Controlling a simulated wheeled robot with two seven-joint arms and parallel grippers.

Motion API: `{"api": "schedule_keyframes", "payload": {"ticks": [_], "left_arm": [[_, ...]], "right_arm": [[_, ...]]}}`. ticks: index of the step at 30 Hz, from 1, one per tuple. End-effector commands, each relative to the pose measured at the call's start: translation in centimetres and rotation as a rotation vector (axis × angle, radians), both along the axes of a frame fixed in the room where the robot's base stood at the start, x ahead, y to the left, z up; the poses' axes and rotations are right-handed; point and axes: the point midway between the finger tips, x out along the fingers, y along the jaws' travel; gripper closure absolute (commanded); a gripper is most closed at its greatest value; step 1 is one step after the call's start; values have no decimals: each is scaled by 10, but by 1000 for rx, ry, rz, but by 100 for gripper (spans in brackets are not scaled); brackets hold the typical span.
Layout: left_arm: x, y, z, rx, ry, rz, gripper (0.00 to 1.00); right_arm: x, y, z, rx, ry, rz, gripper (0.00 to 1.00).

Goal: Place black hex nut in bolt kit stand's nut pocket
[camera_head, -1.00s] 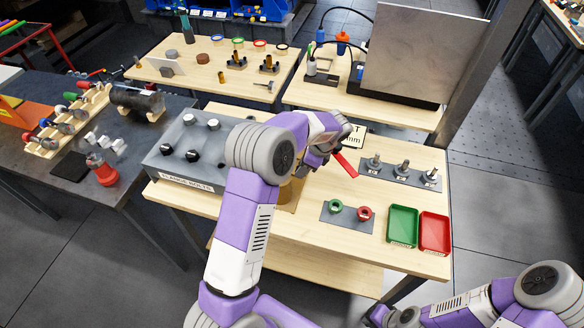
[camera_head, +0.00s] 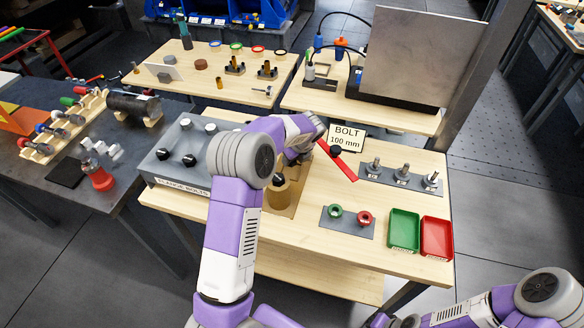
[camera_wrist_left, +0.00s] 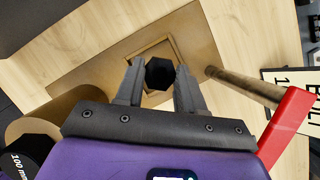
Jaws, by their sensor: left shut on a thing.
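My left gripper (camera_wrist_left: 159,68) is shut on the black hex nut (camera_wrist_left: 159,75), held between its two fingertips in the left wrist view. Behind the nut is the tan bolt kit stand (camera_wrist_left: 90,78), with a square pocket outline around and partly hidden by the nut and fingers. The nut appears above the pocket; whether it touches cannot be told. The stand's thick upright cylinder (camera_wrist_left: 50,108) is left of the fingers, with a black piece marked 100 mm nearby. In the head view my left wrist hides the fingertips, above the stand (camera_head: 290,208). My right gripper is out of view.
The BOLT 100 mm sign (camera_head: 347,138) stands behind. A grey bolt box (camera_head: 172,172) is left; a nut plate (camera_head: 348,224), green tray (camera_head: 404,230) and red tray (camera_head: 437,236) are right.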

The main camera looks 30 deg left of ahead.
Motion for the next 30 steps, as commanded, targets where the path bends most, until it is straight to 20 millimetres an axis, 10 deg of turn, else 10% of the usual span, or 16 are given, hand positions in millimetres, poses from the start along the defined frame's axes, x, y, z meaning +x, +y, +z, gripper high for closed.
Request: {"api": "schedule_keyframes", "payload": {"ticks": [7,19,20,21,30], "left_arm": [[-1,-1,-41,-1,4,0,95],[0,0,-47,-1,1,0,95],[0,0,-47,-1,1,0,59],[0,0,-46,-1,1,1,53],[0,0,-46,-1,1,1,51]], "right_arm": [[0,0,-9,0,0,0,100],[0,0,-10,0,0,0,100],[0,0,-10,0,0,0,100],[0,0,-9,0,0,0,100],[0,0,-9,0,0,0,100]]}}
